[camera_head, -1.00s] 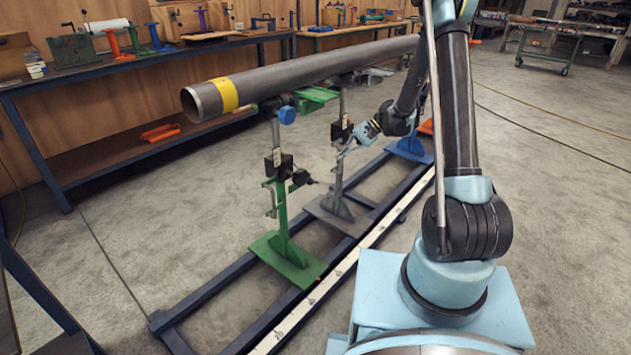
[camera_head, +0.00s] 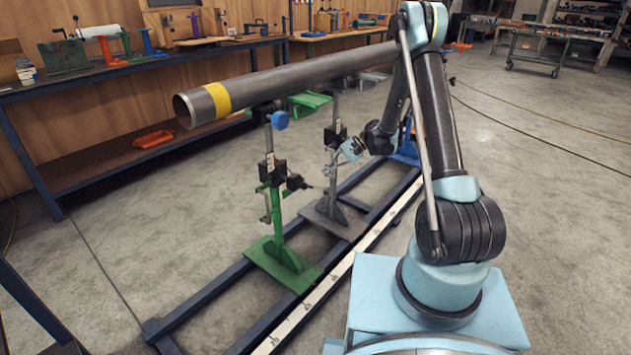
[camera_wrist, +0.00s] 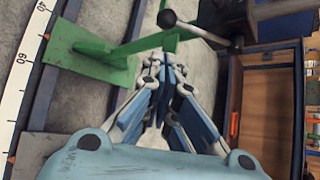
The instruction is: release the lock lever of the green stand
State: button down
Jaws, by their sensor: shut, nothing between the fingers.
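The green stand (camera_head: 278,215) stands upright on the floor rails under the near end of the pipe (camera_head: 290,80). Its lock lever (camera_head: 296,183) sticks out to the right from the black clamp block. In the wrist view the lever is a thin rod with a dark ball knob (camera_wrist: 167,18), running to a black hub at right. My gripper (camera_head: 330,170) is just right of and above the lever's tip in the head view. In the wrist view my gripper (camera_wrist: 165,62) is shut and empty, its fingertips close below the ball knob; contact cannot be told.
A grey stand (camera_head: 326,207) stands close behind the green one, beside my gripper. A blue stand (camera_head: 405,150) is farther back. The pipe spans above them. A workbench (camera_head: 130,65) lines the wall. Floor left of the rails is clear.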

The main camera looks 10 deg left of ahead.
jog(key=x, duration=0.9)
jog(key=shift+a+f, duration=0.15)
jog(key=shift+a, duration=0.1)
jog(key=shift+s+a, duration=0.15)
jog(key=shift+s, duration=0.05)
